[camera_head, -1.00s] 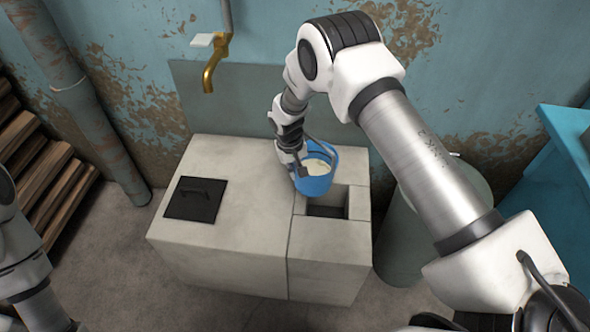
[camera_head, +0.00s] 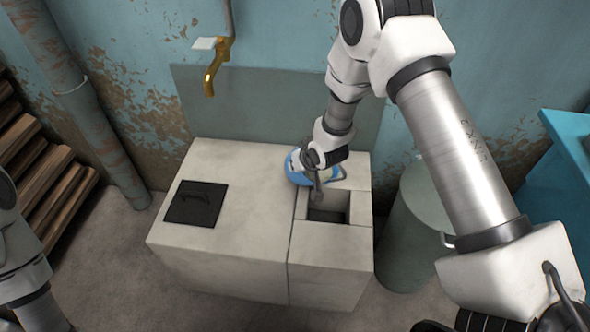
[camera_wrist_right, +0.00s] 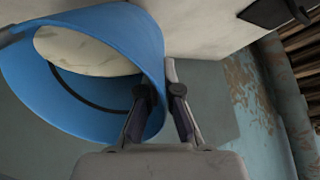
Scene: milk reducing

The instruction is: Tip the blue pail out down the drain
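The blue pail (camera_head: 296,168) is beside the square drain opening (camera_head: 328,206) in the concrete block, at its back left. It is tilted and largely hidden behind my right gripper (camera_head: 317,190). I cannot tell whether anything is pouring. My left gripper is out of view; only part of my left arm shows.
The concrete block (camera_head: 230,245) has a black hatch (camera_head: 196,203) on its left top. A brass tap (camera_head: 212,75) hangs from the wall behind. A grey-green barrel (camera_head: 405,235) stands close on the right, with a blue cabinet (camera_head: 555,185) beyond.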

